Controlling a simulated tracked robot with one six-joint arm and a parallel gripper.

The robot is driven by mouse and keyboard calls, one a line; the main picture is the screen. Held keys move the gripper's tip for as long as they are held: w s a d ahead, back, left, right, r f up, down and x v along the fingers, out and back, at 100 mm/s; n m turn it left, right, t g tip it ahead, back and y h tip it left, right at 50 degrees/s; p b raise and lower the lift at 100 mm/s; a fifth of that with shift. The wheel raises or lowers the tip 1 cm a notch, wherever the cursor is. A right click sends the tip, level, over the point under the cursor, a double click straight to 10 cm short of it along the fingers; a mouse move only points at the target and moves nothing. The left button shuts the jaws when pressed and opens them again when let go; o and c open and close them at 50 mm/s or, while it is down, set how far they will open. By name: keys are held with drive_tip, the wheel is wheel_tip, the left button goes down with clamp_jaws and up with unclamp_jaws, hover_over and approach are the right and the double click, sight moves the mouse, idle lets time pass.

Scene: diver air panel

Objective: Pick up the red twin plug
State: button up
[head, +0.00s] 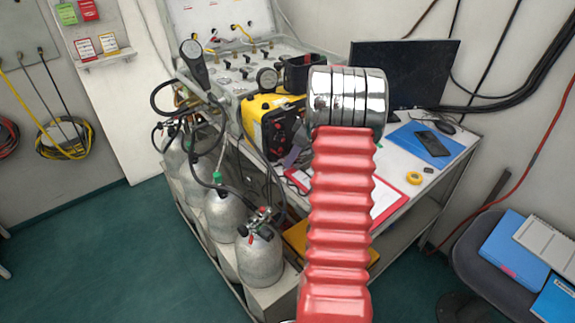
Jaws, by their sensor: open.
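I cannot make out the red twin plug for certain in the head view. Small red parts show on the open panel case (222,62) at the back, but they are too small to tell apart. My red ribbed arm with its chrome rings rises through the middle of the view and covers part of the bench. My gripper does not show; the arm hides what lies behind it.
A yellow and black unit (272,122) stands at the bench's left. Grey cylinders (259,258) with hoses stand below. A dark monitor (405,72), blue folder (408,139), phone (432,144) and yellow tape roll (414,178) are right of my arm. A chair (478,262) stands right.

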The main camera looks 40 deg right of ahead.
drive_tip(key=shift+x, duration=1)
drive_tip(key=shift+a+f, duration=0.15)
drive_tip(key=shift+f, duration=0.25)
drive_tip(key=shift+c, duration=0.3)
drive_tip(key=shift+s, duration=0.15)
clamp_jaws()
drive_tip(key=shift+r, duration=0.4)
wheel_tip(320, 180, up, 18)
drive_tip(key=shift+f, duration=0.2)
